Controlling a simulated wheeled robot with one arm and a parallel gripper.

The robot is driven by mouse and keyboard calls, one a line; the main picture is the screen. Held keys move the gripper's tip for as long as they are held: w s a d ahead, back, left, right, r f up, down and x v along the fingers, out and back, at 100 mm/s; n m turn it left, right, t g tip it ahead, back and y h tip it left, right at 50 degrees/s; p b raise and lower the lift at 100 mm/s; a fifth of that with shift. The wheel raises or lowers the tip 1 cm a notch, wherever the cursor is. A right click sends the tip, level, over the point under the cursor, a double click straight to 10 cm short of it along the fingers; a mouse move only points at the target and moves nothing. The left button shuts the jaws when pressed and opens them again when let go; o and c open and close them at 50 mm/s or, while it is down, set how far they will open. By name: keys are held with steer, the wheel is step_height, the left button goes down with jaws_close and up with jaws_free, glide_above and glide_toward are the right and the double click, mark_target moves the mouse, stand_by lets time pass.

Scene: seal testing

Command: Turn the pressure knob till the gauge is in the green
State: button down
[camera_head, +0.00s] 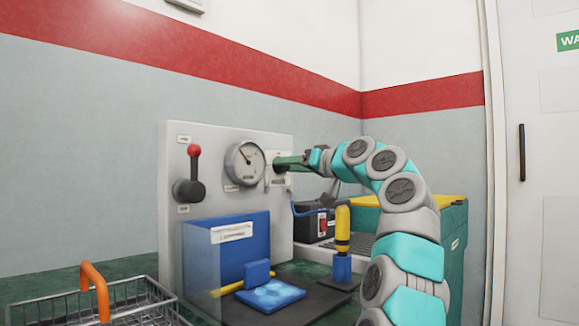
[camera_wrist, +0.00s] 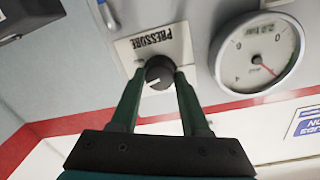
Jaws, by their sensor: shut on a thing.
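The black pressure knob (camera_wrist: 159,72) has a white mark and sits on a white plate labelled PRESSURE (camera_wrist: 170,42), which appears upside down in the wrist view. My gripper (camera_wrist: 158,82) is shut on the knob, one green finger on each side. In the head view my gripper (camera_head: 281,164) reaches the panel from the right and largely hides the knob. The round pressure gauge (camera_head: 245,163) is just left of it, its needle pointing to the upper left.
A red-balled lever (camera_head: 193,172) stands on the panel (camera_head: 172,145) left of the gauge. Below are a blue box (camera_head: 215,252), a blue part (camera_head: 270,296) and a yellow-topped tool (camera_head: 342,230). A wire basket (camera_head: 135,297) is at front left.

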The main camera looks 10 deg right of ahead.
steer(key=shift+c, duration=1.9)
jaws_free()
steer(key=b+v, duration=0.2)
steer(key=v, duration=0.5)
steer(key=shift+s+d, duration=0.2)
steer(key=shift+s, duration=0.15)
